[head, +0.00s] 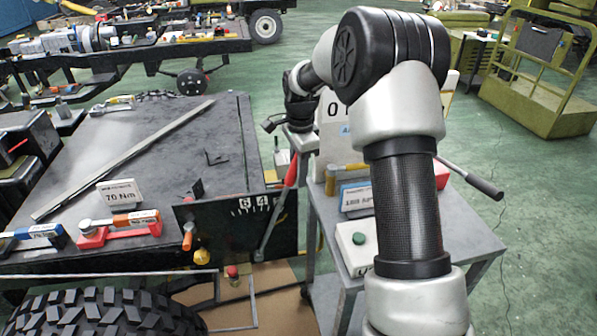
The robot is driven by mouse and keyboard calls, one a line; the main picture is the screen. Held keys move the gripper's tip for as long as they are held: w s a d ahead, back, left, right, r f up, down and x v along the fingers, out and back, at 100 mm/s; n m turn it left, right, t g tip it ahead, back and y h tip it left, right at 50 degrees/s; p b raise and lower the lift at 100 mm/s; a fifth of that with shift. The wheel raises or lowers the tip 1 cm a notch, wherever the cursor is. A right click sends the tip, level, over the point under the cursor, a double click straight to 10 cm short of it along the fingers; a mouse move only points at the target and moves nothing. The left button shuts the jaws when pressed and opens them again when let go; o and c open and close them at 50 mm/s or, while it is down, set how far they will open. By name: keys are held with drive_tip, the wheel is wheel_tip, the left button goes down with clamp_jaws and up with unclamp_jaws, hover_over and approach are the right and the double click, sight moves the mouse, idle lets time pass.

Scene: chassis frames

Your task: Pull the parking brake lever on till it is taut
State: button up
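A lever with a red grip (291,168) and a thin grey shaft (269,232) stands tilted, its top leaning right, beside a black upright plate (232,222) marked with white numerals. It appears to be the parking brake lever. The shaft's lower end is near the plate's lower right. My gripper (272,123) is at the far end of my arm, above and slightly left of the red grip. It looks apart from the grip, but the depth is hard to judge. The fingers are small, dark and partly hidden by my wrist, so their opening does not show.
A dark bench (150,160) with a long bar and torque tools lies left. A grey cart (455,235) with boxes stands right of the lever, partly behind my arm. A black-handled bar (484,186) juts out right. A tyre (105,315) is at front left.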

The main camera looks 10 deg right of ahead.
clamp_jaws()
drive_tip(key=shift+a+r+h+p, duration=0.1)
drive_tip(key=shift+a+r+h, duration=0.1)
drive_tip(key=shift+a, duration=0.4)
drive_tip(key=shift+a+r+h+p, duration=0.1)
drive_tip(key=shift+a+r+h, duration=0.15)
drive_tip(key=shift+a, duration=0.4)
drive_tip(key=shift+a+r+h+p, duration=0.1)
drive_tip(key=shift+a+r+h, duration=0.1)
drive_tip(key=shift+a, duration=0.4)
drive_tip(key=o, duration=0.5)
unclamp_jaws()
drive_tip(key=shift+r, duration=0.1)
wheel_tip(320, 180, up, 17)
drive_tip(key=s+a+p, duration=0.1)
drive_tip(key=shift+a+p, duration=0.25)
drive_tip(key=shift+p, duration=0.15)
